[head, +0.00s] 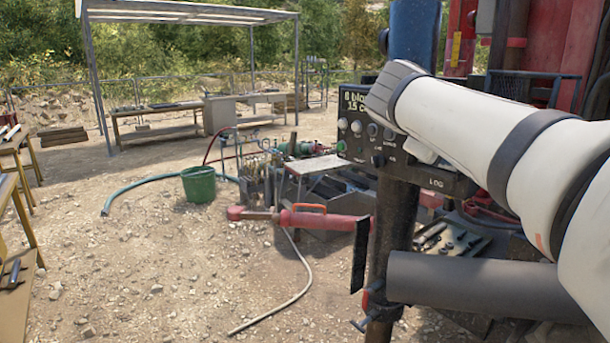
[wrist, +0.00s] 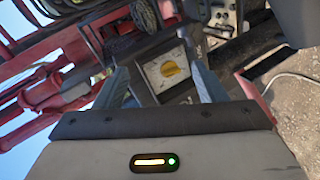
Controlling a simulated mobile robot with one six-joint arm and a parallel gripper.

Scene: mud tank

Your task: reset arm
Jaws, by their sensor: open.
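My white arm (head: 490,140) comes in from the right in the head view. Its grey end overlaps the left part of a dark control panel (head: 425,175) with knobs and lettering. The fingers cannot be made out in that view. In the wrist view my gripper (wrist: 160,68) is open, with its two fingers apart. I see nothing held. Whether the fingers touch the box cannot be told.
Red machinery (head: 580,45) stands behind my arm. A dark post and thick grey pipe (head: 480,283) lie below it. The gravel at left centre is mostly clear.

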